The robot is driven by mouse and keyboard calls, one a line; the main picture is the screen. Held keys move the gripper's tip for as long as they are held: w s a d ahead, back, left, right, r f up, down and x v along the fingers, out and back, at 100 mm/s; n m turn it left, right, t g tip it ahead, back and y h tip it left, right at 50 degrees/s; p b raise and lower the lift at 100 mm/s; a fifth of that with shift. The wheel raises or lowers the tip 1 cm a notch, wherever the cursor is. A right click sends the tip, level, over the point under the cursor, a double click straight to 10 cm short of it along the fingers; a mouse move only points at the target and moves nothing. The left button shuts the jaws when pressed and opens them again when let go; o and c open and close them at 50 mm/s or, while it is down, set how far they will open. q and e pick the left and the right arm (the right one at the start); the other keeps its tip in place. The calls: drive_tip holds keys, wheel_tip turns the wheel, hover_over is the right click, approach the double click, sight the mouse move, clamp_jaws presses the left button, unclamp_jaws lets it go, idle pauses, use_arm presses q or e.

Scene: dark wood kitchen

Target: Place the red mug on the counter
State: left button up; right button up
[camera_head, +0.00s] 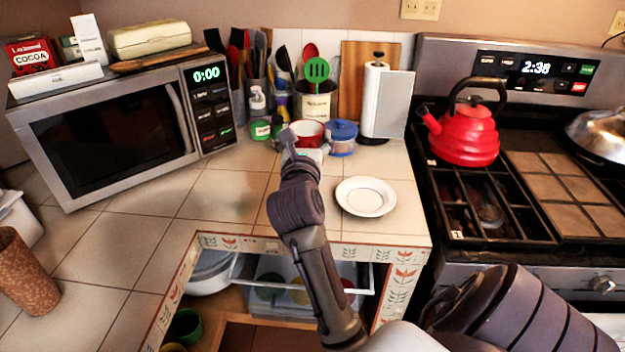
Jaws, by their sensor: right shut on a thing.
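The red mug (317,137), with a pale inside, is at the back of the tiled counter (225,190), beside a blue-lidded jar. My right arm reaches up over the counter from the lower right. Its gripper (293,140) is at the mug's left side and is shut on the mug. The wrist hides the fingers and the lower part of the mug, so I cannot tell whether the mug touches the counter. My left gripper is not in view.
A blue-lidded jar (342,138) and utensil holders crowd the back. A white plate (366,197) lies to the right, before the stove with a red kettle (465,137). A microwave (115,130) stands left. The counter's middle left is clear.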

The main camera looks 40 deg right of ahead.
drive_tip(key=shift+w+d+f, duration=0.1)
drive_tip(key=shift+d+f, duration=0.1)
drive_tip(key=shift+d, duration=0.1)
drive_tip(key=w+a+f, duration=0.2)
drive_tip(key=w+f, duration=0.1)
drive_tip(key=w+a+f+b, duration=0.1)
drive_tip(key=w+a+f, duration=0.1)
drive_tip(key=w+f, duration=0.1)
drive_tip(key=w+a+f, duration=0.2)
drive_tip(key=w+f, duration=0.1)
drive_tip(key=f, duration=0.1)
drive_tip(key=shift+w+f, duration=0.25)
drive_tip(key=shift+f, duration=0.05)
drive_tip(key=o, duration=1.3)
drive_tip(key=shift+f, duration=0.1)
drive_tip(key=shift+o, duration=0.2)
